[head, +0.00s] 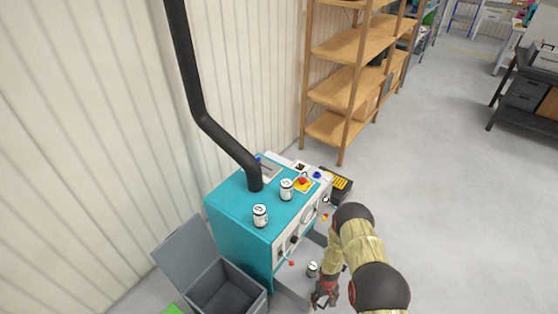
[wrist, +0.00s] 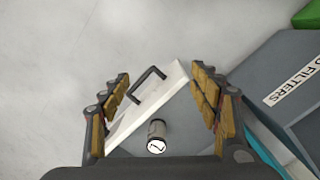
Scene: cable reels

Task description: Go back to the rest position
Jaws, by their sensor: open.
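My gripper (head: 324,293) is at the lower middle of the head view, in front of the teal machine (head: 240,215). In the wrist view my gripper (wrist: 160,110) is open, its two padded fingers spread apart with nothing held. A small metal canister with a white numbered top (wrist: 156,138) stands between and below the fingers, apart from them. It also shows in the head view (head: 312,268), left of my arm. Two similar canisters, one at the front (head: 260,215) and one farther back (head: 287,189), stand on top of the machine.
A grey open bin (head: 262,296) stands left of the machine. A black pipe (head: 215,130) rises from the machine's top. A white plate with a dark handle (wrist: 150,100) lies near the canister. Wooden shelves (head: 345,90) stand behind.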

